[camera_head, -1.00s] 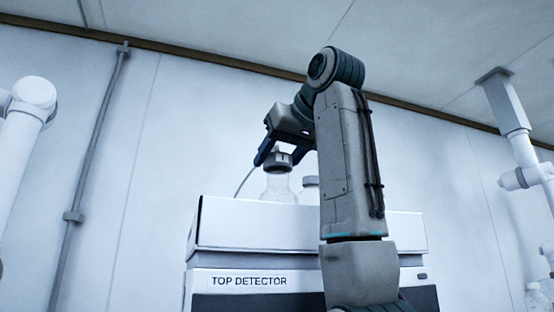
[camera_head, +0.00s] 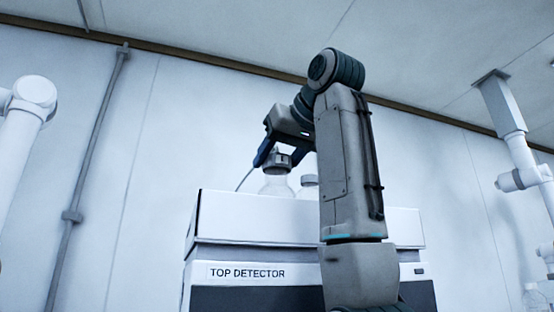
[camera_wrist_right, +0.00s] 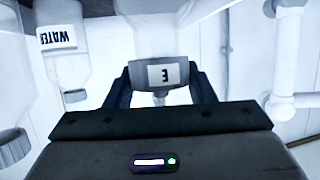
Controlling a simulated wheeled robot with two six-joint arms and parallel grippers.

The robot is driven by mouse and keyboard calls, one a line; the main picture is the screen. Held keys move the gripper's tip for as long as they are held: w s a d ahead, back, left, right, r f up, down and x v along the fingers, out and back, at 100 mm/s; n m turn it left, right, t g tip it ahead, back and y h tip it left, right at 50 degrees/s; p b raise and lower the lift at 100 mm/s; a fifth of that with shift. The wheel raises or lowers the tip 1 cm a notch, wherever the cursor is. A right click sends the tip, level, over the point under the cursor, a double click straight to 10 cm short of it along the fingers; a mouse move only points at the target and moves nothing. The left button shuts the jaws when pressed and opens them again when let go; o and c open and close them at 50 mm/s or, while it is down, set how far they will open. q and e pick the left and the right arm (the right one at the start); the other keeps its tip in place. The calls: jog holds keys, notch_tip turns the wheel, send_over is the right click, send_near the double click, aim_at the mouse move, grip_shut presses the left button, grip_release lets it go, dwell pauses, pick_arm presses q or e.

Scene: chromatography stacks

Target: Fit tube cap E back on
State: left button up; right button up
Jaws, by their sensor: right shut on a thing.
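Tube cap E (camera_wrist_right: 160,74) is a grey cap with a white "E" label, upside down in the right wrist view. My right gripper (camera_head: 277,160) is shut on it, one dark finger on each side. In the head view the cap (camera_head: 277,163) is right over the neck of a clear bottle (camera_head: 276,186) on top of the detector. The bottle also shows beyond the cap in the wrist view (camera_wrist_right: 150,30). Whether the cap is seated on the neck or just above it, I cannot tell. My left gripper is not in view.
The bottle stands on the white unit marked "TOP DETECTOR" (camera_head: 255,228). A second capped bottle (camera_head: 308,186) is close on its right, partly behind my arm. A bottle labelled "WATER" (camera_wrist_right: 68,60) shows in the wrist view. A thin tube (camera_head: 243,179) runs down left of the bottle.

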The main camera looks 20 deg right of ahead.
jog(key=shift+f, duration=0.5)
jog(key=c, duration=0.3)
jog(key=shift+a, duration=0.1)
jog(key=shift+f+b, duration=0.2)
jog(key=shift+b, duration=0.1)
jog(key=shift+f, duration=0.1)
jog(key=shift+c, duration=0.7)
jog(key=shift+f+b, duration=0.45)
jog(key=shift+b, duration=0.1)
jog(key=shift+w+f, duration=0.2)
jog(key=shift+w, duration=0.05)
jog(key=shift+r, duration=0.1)
